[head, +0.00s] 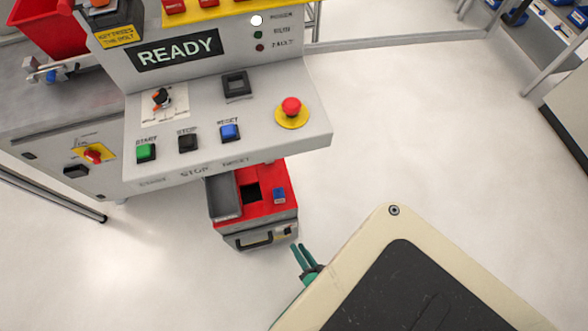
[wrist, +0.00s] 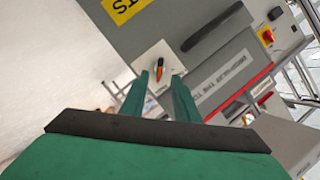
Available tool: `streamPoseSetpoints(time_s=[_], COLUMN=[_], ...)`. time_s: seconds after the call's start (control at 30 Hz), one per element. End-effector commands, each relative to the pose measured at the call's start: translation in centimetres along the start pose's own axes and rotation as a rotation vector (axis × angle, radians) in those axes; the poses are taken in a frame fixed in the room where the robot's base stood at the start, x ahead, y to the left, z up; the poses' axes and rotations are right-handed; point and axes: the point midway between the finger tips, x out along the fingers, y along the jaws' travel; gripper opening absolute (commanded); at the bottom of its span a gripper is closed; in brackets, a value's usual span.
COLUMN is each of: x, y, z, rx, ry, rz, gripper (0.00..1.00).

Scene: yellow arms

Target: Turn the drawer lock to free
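In the head view my gripper (head: 297,247) is just right of and below a low unit with a red top (head: 262,207), a grey front and a black handle (head: 254,241). The lock is too small there to read.
A grey control console (head: 200,120) overhangs the low unit, with a READY display (head: 178,50) and a red emergency button (head: 291,107). A yellow label (wrist: 125,8) is near the lock. Open floor (head: 420,130) lies to the right.

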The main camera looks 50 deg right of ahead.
Motion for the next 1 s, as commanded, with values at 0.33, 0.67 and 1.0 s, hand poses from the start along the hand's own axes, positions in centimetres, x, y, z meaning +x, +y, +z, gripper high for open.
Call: streamPoseSetpoints(time_s=[0.33,0.67,1.0], x=[-2.5,-2.5,-2.7], y=[0.0,0.0,-0.5], z=[0.0,0.0,-0.3], rx=[0.000,0.000,-0.020], ry=[0.000,0.000,-0.005], rz=[0.000,-0.001,-0.008], gripper=[0.28,0.28,0.28])
